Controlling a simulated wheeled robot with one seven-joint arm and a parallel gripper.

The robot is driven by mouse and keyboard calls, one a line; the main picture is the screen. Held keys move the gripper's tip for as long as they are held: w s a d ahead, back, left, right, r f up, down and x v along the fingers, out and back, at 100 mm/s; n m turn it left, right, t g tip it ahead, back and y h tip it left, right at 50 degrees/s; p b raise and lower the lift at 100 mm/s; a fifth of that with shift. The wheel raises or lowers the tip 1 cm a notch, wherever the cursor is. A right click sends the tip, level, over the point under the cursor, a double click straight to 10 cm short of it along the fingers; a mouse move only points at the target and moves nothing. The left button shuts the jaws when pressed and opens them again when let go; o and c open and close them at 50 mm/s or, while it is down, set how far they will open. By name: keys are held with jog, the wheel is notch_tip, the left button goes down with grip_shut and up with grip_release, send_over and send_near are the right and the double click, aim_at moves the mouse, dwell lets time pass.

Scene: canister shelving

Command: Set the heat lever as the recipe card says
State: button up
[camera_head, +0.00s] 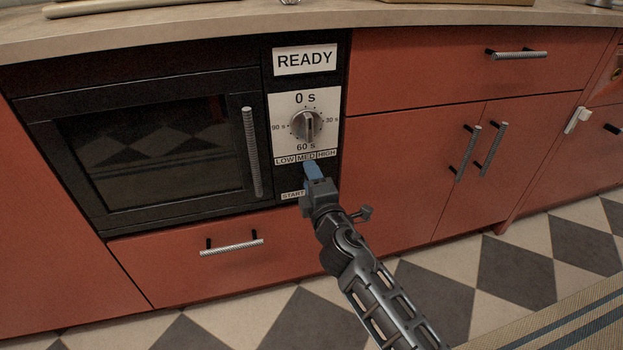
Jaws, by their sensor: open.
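The microwave's heat scale (306,158) is a strip marked LOW, MED and HIGH, below the round timer dial (307,125). My gripper (314,172) is just below the MED and HIGH labels, close in front of the panel. A blue piece shows at its front end; I cannot tell whether this is a fingertip or part of the lever. The gripper is open, and any contact is unclear. The heat lever cannot be made out apart from my gripper, so its setting is unclear. No readable recipe card is in view.
The microwave (150,150) has a READY sign (305,60), a vertical door handle (251,152) and a START label (292,195) beside my gripper. A drawer handle (232,247) is below. Red cabinets stand either side, under a counter (200,22).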

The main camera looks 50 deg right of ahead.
jog(key=shift+c, duration=0.4)
grip_shut()
jog(key=shift+d+f+m, duration=0.1)
jog(key=shift+m, duration=0.2)
jog(key=shift+s+d+f+m+b, duration=0.15)
jog(key=shift+s+d+m+b, duration=0.15)
jog(key=shift+m+b, duration=0.55)
jog(key=shift+s+d+f+m+b, duration=0.15)
jog(key=shift+d+m+b, duration=0.25)
jog(key=shift+m, duration=0.9)
jog(key=shift+s+d+f+m+b, duration=0.1)
jog(key=shift+s+d+m+b, duration=0.2)
jog(key=shift+m+b, duration=0.55)
jog(key=shift+m, duration=0.3)
jog(key=shift+o, duration=0.4)
grip_release()
